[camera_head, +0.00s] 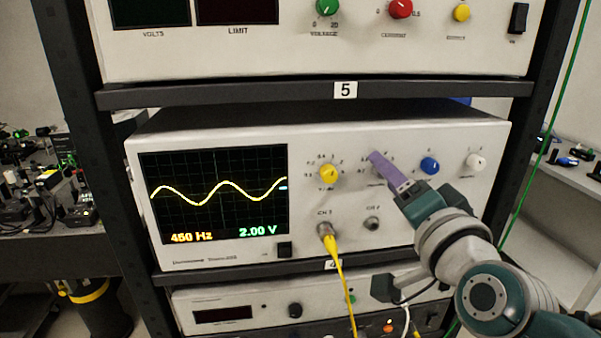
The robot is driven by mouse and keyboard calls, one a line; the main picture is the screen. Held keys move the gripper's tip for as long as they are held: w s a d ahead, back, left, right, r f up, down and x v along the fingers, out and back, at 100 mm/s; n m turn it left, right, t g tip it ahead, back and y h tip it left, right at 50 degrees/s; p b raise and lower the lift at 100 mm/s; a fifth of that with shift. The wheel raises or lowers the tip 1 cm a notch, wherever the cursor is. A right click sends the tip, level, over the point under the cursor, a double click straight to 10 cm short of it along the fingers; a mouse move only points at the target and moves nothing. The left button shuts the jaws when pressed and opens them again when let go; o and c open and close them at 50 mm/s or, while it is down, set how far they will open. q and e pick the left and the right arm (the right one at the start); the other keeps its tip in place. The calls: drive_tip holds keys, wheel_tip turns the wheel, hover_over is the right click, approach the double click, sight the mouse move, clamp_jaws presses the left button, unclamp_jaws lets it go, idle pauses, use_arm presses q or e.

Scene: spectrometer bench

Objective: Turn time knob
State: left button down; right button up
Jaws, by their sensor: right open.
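The oscilloscope (210,258) stands on the middle rack shelf. Its screen (215,195) shows a yellow wave, "450 Hz" and "2.00 V". A yellow knob (329,173), a blue knob (429,166) and a white knob (476,162) are in a row right of the screen. My right gripper (378,161) comes from the lower right, its purple finger at the panel between the yellow and blue knobs. The gripper is open and covers a dial there; I cannot see its knob or tell contact. The labels are too small to read, so I cannot tell which is the time knob. My left gripper is out of view.
A yellow cable (341,275) hangs from the left socket below the knobs; the right socket (372,223) is free. A shelf edge marked 5 (240,95) carries a power supply (290,55) above. Another instrument (235,296) sits below. Dark rack posts flank the oscilloscope.

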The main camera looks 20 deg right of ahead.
drive_tip(key=b+v, duration=0.2)
drive_tip(key=v, duration=0.8)
